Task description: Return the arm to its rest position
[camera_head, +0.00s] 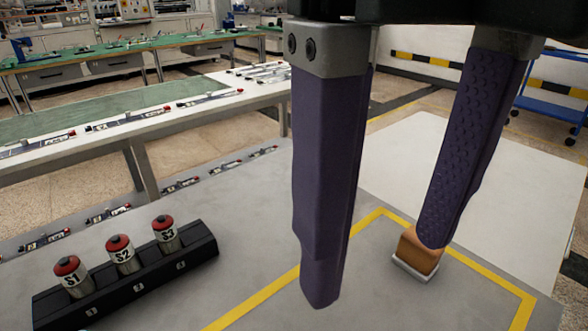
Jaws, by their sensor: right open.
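My right gripper (378,270) hangs large in the foreground of the head view. Its two purple fingers are spread wide apart, with nothing visible between them. An orange-brown block with a pale base (420,258) stands on the grey table inside a yellow-taped outline (385,212). The right-hand finger covers part of the block's top; whether they touch cannot be told. My left gripper is not in view.
A black rack (180,267) holds three red-capped cylinders marked S1 (72,277), S2 (122,254) and S3 (166,234) at lower left. Benches with rails stand behind. A pale panel (470,185) lies at right. The grey surface between rack and tape is clear.

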